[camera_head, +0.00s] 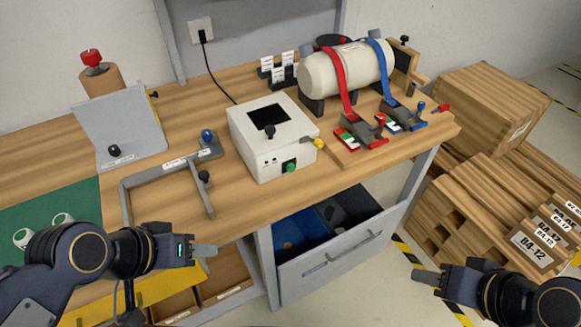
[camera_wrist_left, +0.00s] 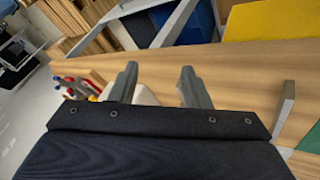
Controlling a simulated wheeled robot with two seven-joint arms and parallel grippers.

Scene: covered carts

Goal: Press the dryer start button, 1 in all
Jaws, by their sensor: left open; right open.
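The dryer is a white box (camera_head: 251,138) with a dark square window on its top, standing on the wooden workbench. My right gripper (camera_head: 425,275) is over the floor at the right, open and well away from the dryer.
A grey bracket frame (camera_head: 165,170) with knobs stands left of the dryer. A cream cylinder (camera_head: 347,73) with red and blue straps and clamps stands to its right. An open drawer (camera_head: 342,255) juts out below the bench. Wooden crates (camera_head: 490,105) stand at the right.

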